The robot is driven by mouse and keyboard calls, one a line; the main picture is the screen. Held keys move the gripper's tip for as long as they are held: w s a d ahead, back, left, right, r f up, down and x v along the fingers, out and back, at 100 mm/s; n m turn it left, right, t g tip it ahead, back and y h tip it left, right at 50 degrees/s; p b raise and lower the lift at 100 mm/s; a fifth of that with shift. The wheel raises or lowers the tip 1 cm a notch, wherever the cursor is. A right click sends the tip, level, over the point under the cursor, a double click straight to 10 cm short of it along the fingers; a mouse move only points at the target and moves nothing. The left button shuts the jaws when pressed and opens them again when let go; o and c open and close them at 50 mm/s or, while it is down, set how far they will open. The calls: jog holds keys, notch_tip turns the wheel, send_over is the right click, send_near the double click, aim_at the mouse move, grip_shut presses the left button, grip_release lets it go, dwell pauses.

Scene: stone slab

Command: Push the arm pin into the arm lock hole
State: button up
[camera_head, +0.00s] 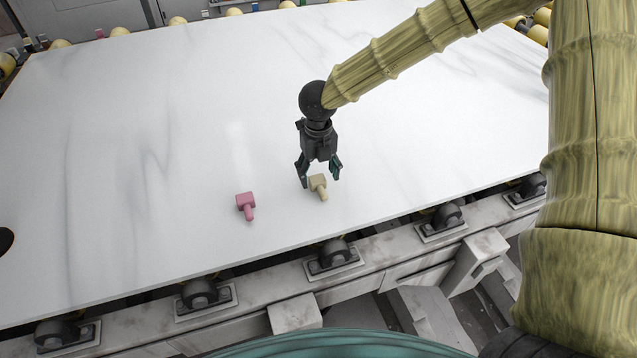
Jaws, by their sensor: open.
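A beige peg-like piece (317,184) with a block head and a short stem lies on the white slab. A pink piece of similar shape (246,204) lies to its left. I cannot tell which of them is the arm pin. No arm lock hole can be made out for certain. My gripper (320,178) points down with its fingers open, one on each side of the beige piece in the picture. I see no grip on it, and the height of the fingertips above the slab is hard to judge.
The marbled slab (150,120) is largely bare around the pieces. A dark round shape (5,240) is cut by the left picture edge. Rollers (333,253) line the near edge, and small coloured pieces (233,11) sit beyond the far edge.

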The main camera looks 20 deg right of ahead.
aim_at(318, 180)
notch_tip(318, 180, down, 3)
jog(key=shift+f, duration=0.15)
jog(key=shift+c, duration=0.2)
jog(key=c, duration=1.2)
